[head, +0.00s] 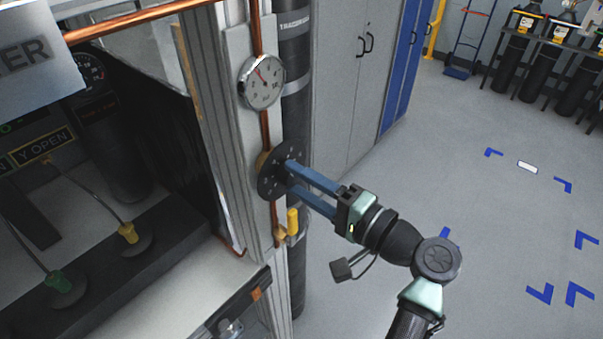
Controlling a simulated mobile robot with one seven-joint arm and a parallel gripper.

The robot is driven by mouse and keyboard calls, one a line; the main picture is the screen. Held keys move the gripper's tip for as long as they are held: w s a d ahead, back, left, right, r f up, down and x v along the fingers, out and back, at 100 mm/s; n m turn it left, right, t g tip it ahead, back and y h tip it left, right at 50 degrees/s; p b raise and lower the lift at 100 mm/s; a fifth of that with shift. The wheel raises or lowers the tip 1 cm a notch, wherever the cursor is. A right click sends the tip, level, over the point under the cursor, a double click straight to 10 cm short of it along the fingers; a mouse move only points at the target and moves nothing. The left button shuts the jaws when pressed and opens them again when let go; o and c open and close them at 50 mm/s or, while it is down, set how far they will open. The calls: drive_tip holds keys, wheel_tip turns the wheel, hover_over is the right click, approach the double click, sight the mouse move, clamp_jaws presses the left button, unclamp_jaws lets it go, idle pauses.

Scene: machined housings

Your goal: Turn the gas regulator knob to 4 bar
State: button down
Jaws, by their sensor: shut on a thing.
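The regulator knob (272,184) is a dark round disc with small marks around its face, mounted on a pale upright panel (238,125) in the head view. A round pressure gauge (262,82) with a white face and a red needle sits above it on the same copper pipe. The gauge figures are too small to read surely. My gripper (287,175) reaches in from the right, its two blue fingers shut on the knob's middle. The fingertips hide the part of the knob they hold.
A yellow-handled valve (292,222) is just below the knob, close under my fingers. A dark gas cylinder (295,110) stands behind the panel. A cabinet with cables (125,215) is at the left. The grey floor (440,170) at the right is open, with blue corner marks.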

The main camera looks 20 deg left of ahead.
drive_tip(key=shift+r+m, duration=0.1)
drive_tip(key=shift+m, duration=0.5)
drive_tip(key=shift+c, duration=1.6)
unclamp_jaws()
drive_tip(key=shift+a, duration=0.1)
drive_tip(key=b+v, duration=0.5)
drive_tip(key=v, duration=0.8)
drive_tip(key=shift+w, duration=0.1)
